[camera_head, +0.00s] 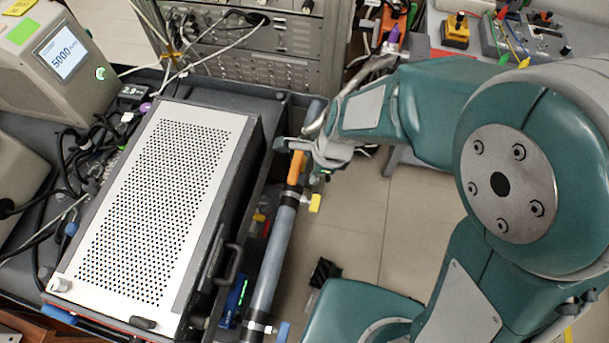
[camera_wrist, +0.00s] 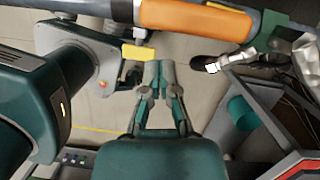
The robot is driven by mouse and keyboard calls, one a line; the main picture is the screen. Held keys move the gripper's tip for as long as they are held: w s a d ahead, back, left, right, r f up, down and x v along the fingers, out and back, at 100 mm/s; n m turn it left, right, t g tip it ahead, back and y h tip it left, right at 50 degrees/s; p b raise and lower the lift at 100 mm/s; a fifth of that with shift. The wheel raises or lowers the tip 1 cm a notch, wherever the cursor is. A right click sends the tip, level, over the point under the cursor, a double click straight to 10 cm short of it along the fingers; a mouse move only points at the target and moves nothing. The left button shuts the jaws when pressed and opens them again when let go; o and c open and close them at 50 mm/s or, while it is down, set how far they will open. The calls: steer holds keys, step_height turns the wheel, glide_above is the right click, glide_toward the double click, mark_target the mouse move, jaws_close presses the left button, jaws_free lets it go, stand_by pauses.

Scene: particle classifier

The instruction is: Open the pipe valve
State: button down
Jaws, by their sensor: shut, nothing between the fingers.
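A grey pipe (camera_head: 271,262) runs along the right side of the perforated metal box. An orange valve handle (camera_head: 296,168) lies along the pipe's upper part, roughly in line with it. The handle is large at the top of the wrist view (camera_wrist: 195,18). A yellow handle (camera_head: 315,203) sticks out beside the pipe; it also shows in the wrist view (camera_wrist: 138,52). My gripper (camera_wrist: 159,65) is shut and empty, its fingertips just below the orange handle in the wrist picture, with a visible gap. In the head view the gripper is by the handle's upper end, partly hidden by my arm.
The perforated metal box (camera_head: 160,200) stands left of the pipe. A blue handle (camera_head: 283,331) is at the pipe's near end. An instrument rack (camera_head: 260,60) stands behind. Floor is open right of the pipe, under my arm.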

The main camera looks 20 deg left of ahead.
steer(key=shift+w+d+r+n+t, duration=0.9)
steer(key=shift+d+r+n, duration=0.4)
steer(key=shift+d+r, duration=4.55)
steer(key=s+d+r+n+t+h, duration=0.1)
steer(key=s+d+r+n, duration=0.1)
steer(key=d, duration=0.4)
steer(key=s+d+r+n+t, duration=0.2)
steer(key=d+r+n, duration=0.2)
steer(key=d+n, duration=0.1)
steer(key=s+d+r+n+t+h, duration=0.1)
steer(key=s+d+r+n+t, duration=0.1)
steer(key=d, duration=0.5)
steer(key=shift+s+d+r+n+h, duration=0.2)
steer(key=shift+r+n+h, duration=0.1)
steer(key=shift+r+n, duration=0.45)
steer(key=shift+w, duration=0.1)
